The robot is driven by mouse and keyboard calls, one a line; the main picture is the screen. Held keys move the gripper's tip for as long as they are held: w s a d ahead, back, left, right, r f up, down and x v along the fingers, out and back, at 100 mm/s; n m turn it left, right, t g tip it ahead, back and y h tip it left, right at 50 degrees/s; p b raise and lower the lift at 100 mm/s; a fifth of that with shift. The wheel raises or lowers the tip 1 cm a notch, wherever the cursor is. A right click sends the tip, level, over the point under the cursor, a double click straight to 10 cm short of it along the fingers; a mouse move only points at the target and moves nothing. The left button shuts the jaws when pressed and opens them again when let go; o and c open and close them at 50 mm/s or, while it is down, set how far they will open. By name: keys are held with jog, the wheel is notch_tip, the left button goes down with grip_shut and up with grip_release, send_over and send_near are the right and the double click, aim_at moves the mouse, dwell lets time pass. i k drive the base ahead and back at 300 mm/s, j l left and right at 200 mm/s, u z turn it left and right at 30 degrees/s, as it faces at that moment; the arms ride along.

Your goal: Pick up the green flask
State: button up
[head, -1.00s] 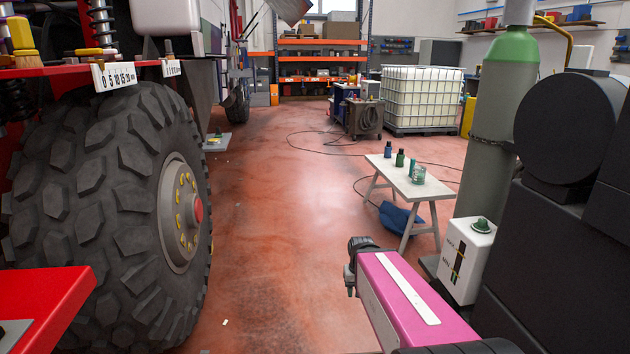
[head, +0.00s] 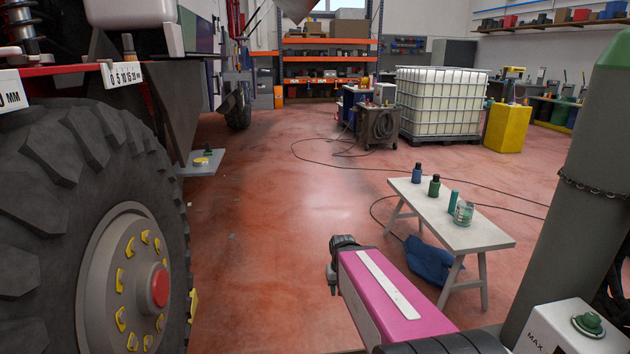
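A small green flask (head: 434,187) with a dark cap stands upright on a low white bench (head: 486,236) at right of centre. My gripper (head: 333,279) is at the dark end of my pink arm link, over the floor left of the bench and apart from the flask. Its fingers are mostly hidden, and I cannot tell whether they are open.
A big truck wheel (head: 100,220) fills the left. A blue cloth-like item (head: 430,262) lies under the bench. Cables (head: 340,164) cross the red floor, which is otherwise largely clear ahead.

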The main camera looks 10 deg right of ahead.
aim_at(435, 184)
jog(key=i+z, duration=0.4)
jog(key=i+j+z, duration=0.25)
jog(key=i+z, duration=0.15)
jog(key=i, duration=0.2)
jog(key=i+j+z, duration=1.1)
jog(key=j, duration=0.35)
jog(key=i+j+z, duration=0.3)
jog(key=j, duration=0.45)
jog(key=i+j+z, duration=0.15)
jog(key=j, duration=0.25)
jog(key=i, duration=0.2)
